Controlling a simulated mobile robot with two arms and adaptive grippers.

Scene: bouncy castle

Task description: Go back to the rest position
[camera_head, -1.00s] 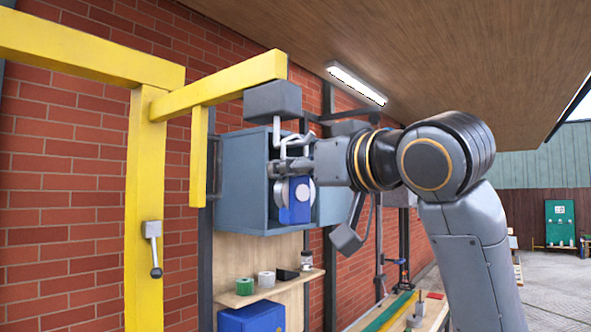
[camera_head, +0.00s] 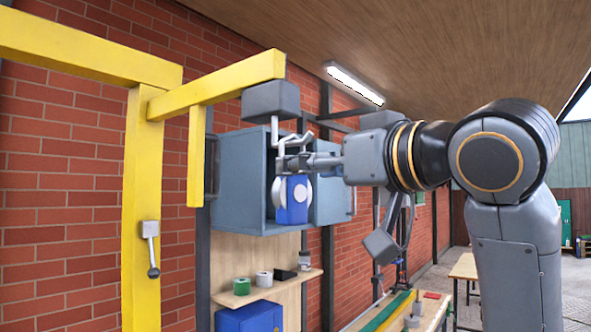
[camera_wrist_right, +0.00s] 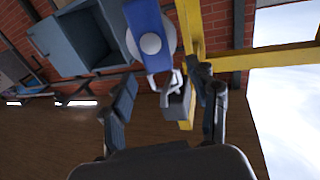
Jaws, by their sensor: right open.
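My right arm comes in from the right in the head view. Its gripper (camera_head: 290,162) is open and points left toward a white hook (camera_head: 284,140) below a grey box (camera_head: 271,100) at the end of a yellow beam. A blue block (camera_head: 297,200) with white discs is just below the hook, in front of or inside the open grey-blue cabinet (camera_head: 240,185); I cannot tell which. In the right wrist view the open fingers (camera_wrist_right: 167,78) stand apart, with the hook and grey box seen between them, and nothing is held. My left gripper is out of view.
A yellow post and beam frame (camera_head: 136,200) stands at the left before a brick wall. Below the cabinet, a wooden shelf (camera_head: 262,292) holds green and white rolls. A long bench (camera_head: 385,315) stands below my arm. Open floor lies at the far right.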

